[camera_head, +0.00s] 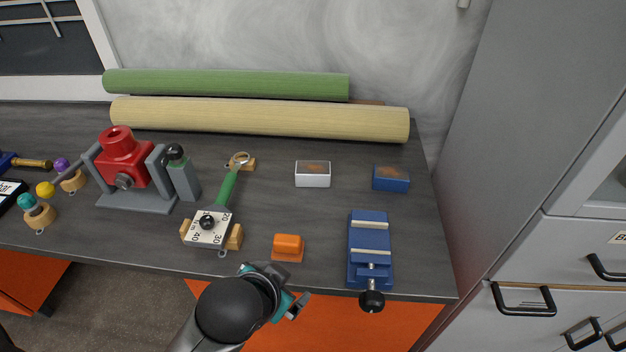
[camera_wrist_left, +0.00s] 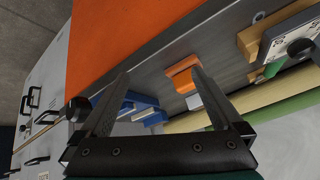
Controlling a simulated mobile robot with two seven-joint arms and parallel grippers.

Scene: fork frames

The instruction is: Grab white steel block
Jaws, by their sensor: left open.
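My right gripper is not in view.
An orange block (camera_head: 287,247) lies just beyond my left gripper. A blue vise (camera_head: 370,245) and blue block (camera_head: 390,179) are to the right. A green-handled tool (camera_head: 226,187) and red-and-grey machine (camera_head: 123,160) stand left. Bare bench surrounds the white block.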

